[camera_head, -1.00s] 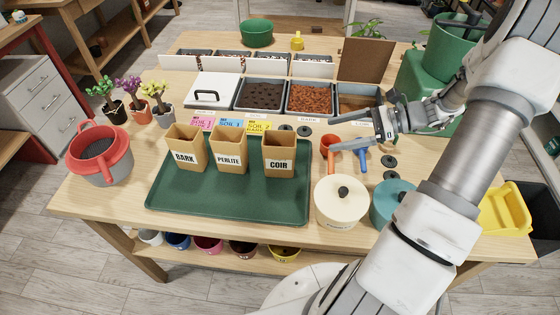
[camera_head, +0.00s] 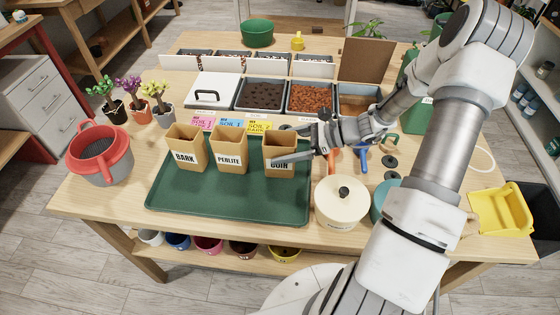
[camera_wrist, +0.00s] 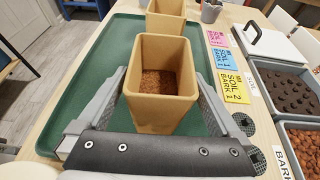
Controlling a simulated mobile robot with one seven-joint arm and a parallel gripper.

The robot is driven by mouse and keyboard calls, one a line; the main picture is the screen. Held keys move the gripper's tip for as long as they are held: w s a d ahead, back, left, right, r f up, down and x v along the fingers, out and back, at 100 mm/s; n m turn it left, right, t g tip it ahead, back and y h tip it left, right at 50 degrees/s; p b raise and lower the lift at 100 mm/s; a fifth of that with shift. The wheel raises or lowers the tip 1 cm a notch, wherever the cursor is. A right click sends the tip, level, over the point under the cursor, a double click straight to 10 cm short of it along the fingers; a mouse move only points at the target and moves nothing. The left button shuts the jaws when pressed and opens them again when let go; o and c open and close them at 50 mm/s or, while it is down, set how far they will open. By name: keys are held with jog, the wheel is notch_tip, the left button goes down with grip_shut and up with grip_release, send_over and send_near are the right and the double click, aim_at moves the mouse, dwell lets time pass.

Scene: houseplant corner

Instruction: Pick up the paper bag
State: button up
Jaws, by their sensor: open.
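Three tan paper bags stand upright on the green tray (camera_head: 215,205). They are the BARK bag (camera_head: 187,146), the PERLITE bag (camera_head: 229,148) and the COIR bag (camera_head: 281,173). My gripper (camera_head: 279,146) is open at the COIR bag, with a finger crossing its label in the head view. In the wrist view my open fingers lie on either side of the COIR bag (camera_wrist: 160,110), which has brown crumbly material inside. I cannot tell whether the fingers touch it. Another bag (camera_wrist: 166,18) stands just beyond it.
A cream lidded pot (camera_head: 341,206) stands right of the tray under my arm. Soil bins (camera_head: 262,95) and colored cards (camera_head: 231,124) lie behind the bags. A red-rimmed bucket (camera_head: 100,155) stands at the left, near small potted plants (camera_head: 137,95).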

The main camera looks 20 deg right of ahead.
jog(key=shift+w+a+f, duration=0.15)
jog(key=shift+a+f, duration=0.05)
jog(key=shift+a, duration=0.25)
grip_shut()
